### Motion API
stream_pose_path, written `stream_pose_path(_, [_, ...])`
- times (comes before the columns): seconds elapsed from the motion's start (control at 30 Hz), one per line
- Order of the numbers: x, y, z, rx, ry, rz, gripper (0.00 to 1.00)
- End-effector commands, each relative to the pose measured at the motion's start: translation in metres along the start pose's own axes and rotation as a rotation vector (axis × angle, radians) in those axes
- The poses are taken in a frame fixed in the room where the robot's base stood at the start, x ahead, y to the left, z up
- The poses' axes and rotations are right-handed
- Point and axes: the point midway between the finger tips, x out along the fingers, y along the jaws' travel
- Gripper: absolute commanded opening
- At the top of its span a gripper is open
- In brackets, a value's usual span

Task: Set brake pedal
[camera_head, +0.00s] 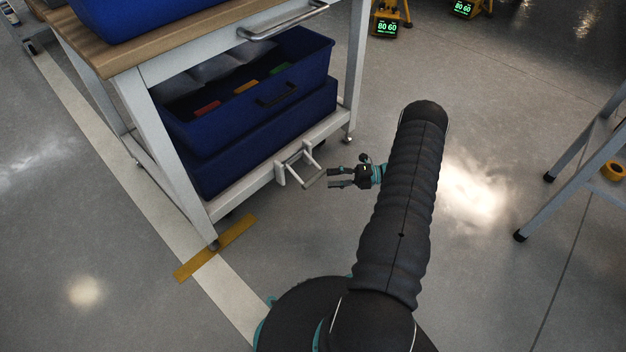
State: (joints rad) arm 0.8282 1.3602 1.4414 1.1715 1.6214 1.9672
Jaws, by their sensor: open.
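The brake pedal (314,180) is a light grey bar on two short arms, fixed to the lower front rail of a white cart (236,194). It juts out from the rail toward my gripper. My gripper (329,179) is open and empty, with its dark fingers pointing left at the pedal's bar. The fingertips are very close to the bar's right end; I cannot tell whether they touch it. My black arm covers the floor right of the gripper.
Blue bins (240,100) fill the cart's lower shelf, below a wooden top (110,55). Yellow tape (216,247) crosses a white floor line by the cart's front leg. A ladder-like stand (573,150) is at right. Yellow devices (386,24) stand behind. Floor between is clear.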

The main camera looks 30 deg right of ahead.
Motion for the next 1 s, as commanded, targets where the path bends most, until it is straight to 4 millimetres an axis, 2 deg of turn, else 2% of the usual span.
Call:
stream_pose_path(0.2, [0.040,0.000,-0.001,0.000,0.003,0.000,0.47])
stream_pose_path(0.4, [0.063,0.000,0.000,0.000,0.001,0.000,0.47])
stream_pose_path(0.57, [0.070,0.000,0.000,0.000,0.001,-0.001,0.47])
stream_pose_path(0.83, [0.071,0.000,0.000,-0.001,0.000,-0.001,0.47])
stream_pose_path(1.0, [0.071,0.000,0.000,-0.001,0.000,-0.001,0.05])
